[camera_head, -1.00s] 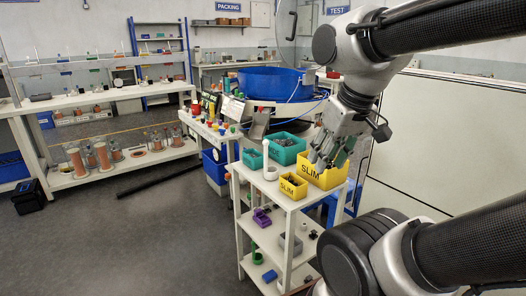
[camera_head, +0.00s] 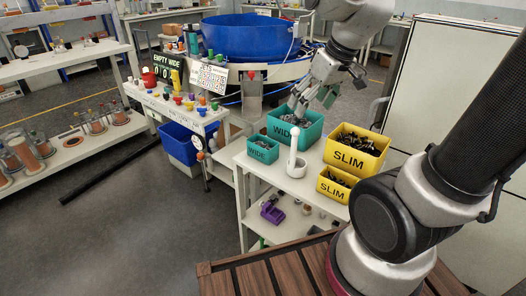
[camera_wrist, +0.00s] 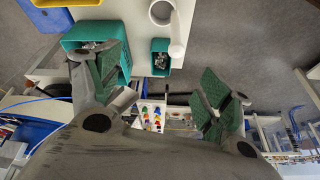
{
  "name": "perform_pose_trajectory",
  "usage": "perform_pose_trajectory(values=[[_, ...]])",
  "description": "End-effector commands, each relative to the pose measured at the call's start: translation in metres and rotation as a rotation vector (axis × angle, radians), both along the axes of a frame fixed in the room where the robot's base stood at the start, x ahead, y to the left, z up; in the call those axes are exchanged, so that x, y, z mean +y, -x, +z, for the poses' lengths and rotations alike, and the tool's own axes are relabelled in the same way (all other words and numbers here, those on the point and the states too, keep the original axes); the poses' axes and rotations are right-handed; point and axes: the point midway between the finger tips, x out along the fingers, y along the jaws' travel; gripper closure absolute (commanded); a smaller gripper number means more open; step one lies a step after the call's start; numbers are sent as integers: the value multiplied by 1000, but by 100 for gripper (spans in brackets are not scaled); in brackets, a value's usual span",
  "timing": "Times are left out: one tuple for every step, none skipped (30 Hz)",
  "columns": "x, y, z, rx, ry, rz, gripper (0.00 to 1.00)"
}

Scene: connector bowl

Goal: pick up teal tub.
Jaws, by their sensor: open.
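Two teal tubs marked WIDE stand on the white shelf top in the head view: a larger one (camera_head: 308,139) and a smaller one (camera_head: 263,152) to its left. Both hold grey parts. My gripper (camera_head: 315,103) is open and empty, over the back of the larger tub. In the wrist view, the left finger of my gripper (camera_wrist: 162,82) overlaps the larger tub (camera_wrist: 78,32) and hides part of it. The smaller tub (camera_wrist: 153,46) shows between the fingers, farther off. I see no contact with either tub.
Two yellow SLIM tubs, large (camera_head: 353,160) and small (camera_head: 333,190), hold black parts to the right. A white upright post on a round base (camera_head: 296,168) stands between the tubs. A blue bowl (camera_head: 250,38) stands behind. A slatted wooden surface (camera_head: 270,272) lies in front.

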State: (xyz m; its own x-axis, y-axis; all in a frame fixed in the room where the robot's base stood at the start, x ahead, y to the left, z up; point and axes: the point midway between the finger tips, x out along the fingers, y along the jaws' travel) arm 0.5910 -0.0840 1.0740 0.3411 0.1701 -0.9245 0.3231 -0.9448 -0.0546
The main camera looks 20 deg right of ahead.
Motion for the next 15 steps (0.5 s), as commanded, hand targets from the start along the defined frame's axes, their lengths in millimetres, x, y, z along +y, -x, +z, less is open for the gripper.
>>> perform_pose_trajectory(values=[[10,-17,-15,8,-2,38,21],[16,-28,-23,6,-3,61,21],[23,-41,-35,2,-2,89,21],[29,-51,-44,-1,-1,109,21],[34,-60,-53,-4,0,128,21],[40,-71,-65,-7,5,152,21],[44,-78,-74,-10,8,167,21],[49,-84,-82,-11,12,182,21],[53,-92,-93,-15,18,199,21],[56,-97,-100,-17,22,209,21],[59,-101,-107,-18,26,221,21],[62,-106,-115,-22,32,231,21],[63,-108,-120,-22,34,237,21],[65,-111,-124,-24,38,244,21],[67,-114,-128,-26,42,251,21]])
